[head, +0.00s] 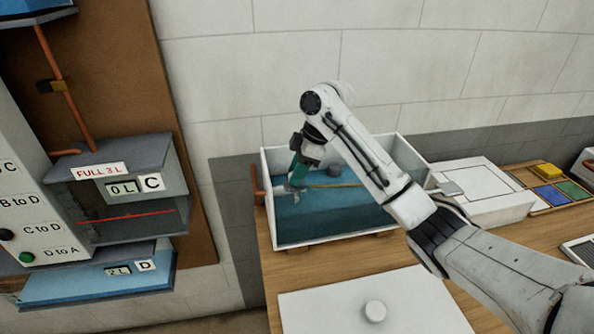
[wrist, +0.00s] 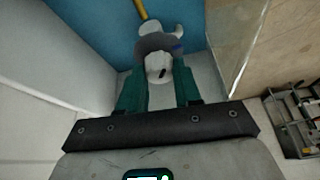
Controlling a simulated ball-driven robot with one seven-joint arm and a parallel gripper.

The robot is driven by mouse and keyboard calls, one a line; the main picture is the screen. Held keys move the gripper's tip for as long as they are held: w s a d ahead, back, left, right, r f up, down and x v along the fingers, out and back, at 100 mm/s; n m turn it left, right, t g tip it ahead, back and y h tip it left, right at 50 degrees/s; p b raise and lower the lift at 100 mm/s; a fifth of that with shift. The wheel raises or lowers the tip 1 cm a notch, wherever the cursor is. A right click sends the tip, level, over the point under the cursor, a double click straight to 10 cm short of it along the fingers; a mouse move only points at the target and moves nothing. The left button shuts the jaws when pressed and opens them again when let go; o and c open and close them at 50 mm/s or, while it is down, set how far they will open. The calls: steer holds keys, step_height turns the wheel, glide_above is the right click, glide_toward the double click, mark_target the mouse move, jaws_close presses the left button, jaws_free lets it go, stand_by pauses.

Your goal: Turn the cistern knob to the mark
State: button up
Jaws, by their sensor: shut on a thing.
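The cistern (head: 412,160) is an open white box on the wooden bench, with blue water inside. My gripper (head: 297,182) reaches down into its left end. In the wrist view my gripper's green fingers (wrist: 159,92) are shut on the cistern knob (wrist: 155,62), one on each side. The knob is pale with a darker grey collar and a short black line on its face; a small blue patch shows beside the collar. A yellow rod (head: 337,185) runs from the fitting across the water. In the head view my gripper partly hides the knob.
Tank C (head: 115,190), reading 0 L, and tank D (head: 95,285), reading 2 L, are on the left board. A white panel with a round knob (head: 375,311) lies in front. A white box (head: 485,192) and a colored-block tray (head: 555,190) stand right. The cistern walls surround my gripper closely.

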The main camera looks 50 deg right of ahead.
steer(key=m+p, duration=0.2)
steer(key=m+t+h+p, duration=0.1)
steer(key=m+p, duration=0.1)
steer(key=shift+a+r, duration=0.2)
steer(key=shift+f+m+t+h+p, duration=0.15)
steer(key=shift+m+h+p, duration=0.5)
steer(key=shift+m, duration=0.65)
steer(key=shift+m+t+h+p, duration=0.15)
steer(key=shift+m+h+p, duration=0.2)
steer(key=shift+m+p, duration=0.75)
steer(key=shift+m, duration=0.3)
steer(key=o, duration=1)
steer(key=shift+o, duration=0.2)
steer(key=v, duration=1.1)
